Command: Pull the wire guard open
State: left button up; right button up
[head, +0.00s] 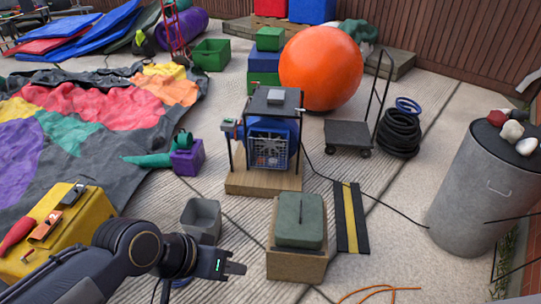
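The wire guard (268,152) is a pale grid on the front of a blue blower (286,126). It looks closed against the blower's front. The blower sits within a dark frame on a wooden base (262,183), under a dark top plate. My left gripper (237,264) is low in the view, in front of the blower and well short of the guard. It touches nothing that I can see. Its fingers are small and dark, and I cannot tell whether they are apart. My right gripper is not in view.
A cardboard box with a green cushion (299,219) stands right of my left gripper. A grey bin (201,220) is behind the gripper, and a yellow case (75,228) with tools is at left. A cable runs right from the blower to a grey drum (480,195).

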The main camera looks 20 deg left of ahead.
aim_at(267, 156)
jog(key=u, duration=0.4)
jog(key=i+j+u, duration=0.75)
jog(key=i+u, duration=0.2)
jog(key=i+j, duration=0.15)
jog(key=i, duration=0.25)
jog(key=i+j+u, duration=0.1)
jog(key=i, duration=0.35)
jog(key=i+j, duration=0.2)
jog(key=i, duration=0.25)
